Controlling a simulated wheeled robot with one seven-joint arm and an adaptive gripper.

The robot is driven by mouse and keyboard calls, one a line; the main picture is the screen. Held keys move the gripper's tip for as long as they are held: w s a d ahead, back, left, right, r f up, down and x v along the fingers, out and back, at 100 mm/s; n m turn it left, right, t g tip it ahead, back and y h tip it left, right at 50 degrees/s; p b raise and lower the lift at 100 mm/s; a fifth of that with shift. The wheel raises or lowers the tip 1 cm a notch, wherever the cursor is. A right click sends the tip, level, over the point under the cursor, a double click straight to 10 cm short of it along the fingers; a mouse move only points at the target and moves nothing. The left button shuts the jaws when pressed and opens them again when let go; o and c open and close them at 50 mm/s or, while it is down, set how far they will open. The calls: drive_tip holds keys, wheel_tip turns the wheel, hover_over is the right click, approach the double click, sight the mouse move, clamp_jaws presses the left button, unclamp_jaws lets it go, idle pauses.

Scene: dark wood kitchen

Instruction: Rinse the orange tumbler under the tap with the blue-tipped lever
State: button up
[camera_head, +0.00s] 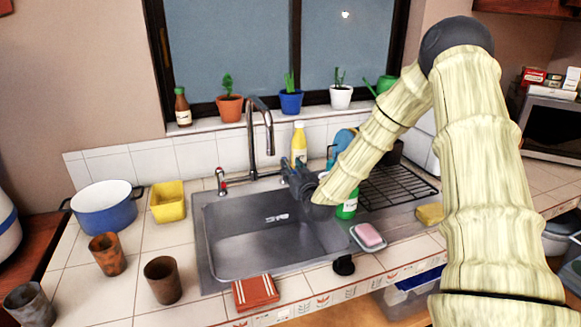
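The orange tumbler (108,253) stands upright on the tiled counter left of the sink, with mottled brown-orange sides. The tap (260,120) has a tall curved grey spout behind the sink (208,240). A lever with a red tip (221,181) stands left of the spout. No blue tip shows; the area right of the spout is partly covered by my gripper. My dark gripper (290,174) is over the back right of the sink, right of the spout and far from the tumbler. Its fingers are too small and dark to tell open from shut.
A brown tumbler (162,281) and a grey tumbler (30,305) stand near the orange one. A blue pot (104,212) and yellow container (168,203) stand behind them. A red cloth (255,292) lies at the sink's front; a soap dish (375,244) is at its right.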

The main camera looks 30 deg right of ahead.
drive_tip(key=shift+w+d, duration=0.15)
drive_tip(key=shift+w, duration=0.35)
clamp_jaws()
